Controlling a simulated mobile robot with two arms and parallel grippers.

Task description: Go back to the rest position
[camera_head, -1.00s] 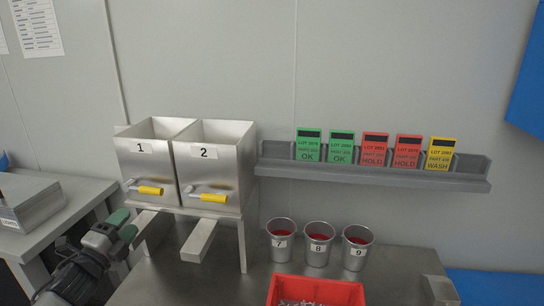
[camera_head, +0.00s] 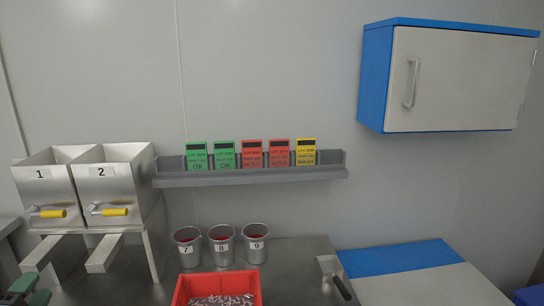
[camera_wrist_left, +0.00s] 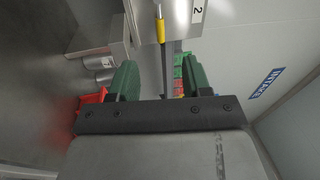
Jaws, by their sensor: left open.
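My left gripper (camera_head: 30,291) shows at the lower left corner of the head view, partly cut off by the frame edge. Its green fingers are apart and nothing is seen between them. In the left wrist view, the fingers (camera_wrist_left: 157,82) are spread, with hopper 2 (camera_wrist_left: 190,15) and its yellow handle (camera_wrist_left: 160,28) beyond them. In the head view the gripper is below and in front of hopper 1 (camera_head: 45,190). My right gripper is not in view.
Hopper 2 (camera_head: 110,182) stands beside hopper 1, with chutes jutting forward. Cups 7, 8 and 9 (camera_head: 255,243) stand behind a red bin (camera_head: 217,282) of small metal parts. A grey rack (camera_head: 250,177) holds coloured cards. A blue-and-white cabinet (camera_head: 455,80) hangs at right.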

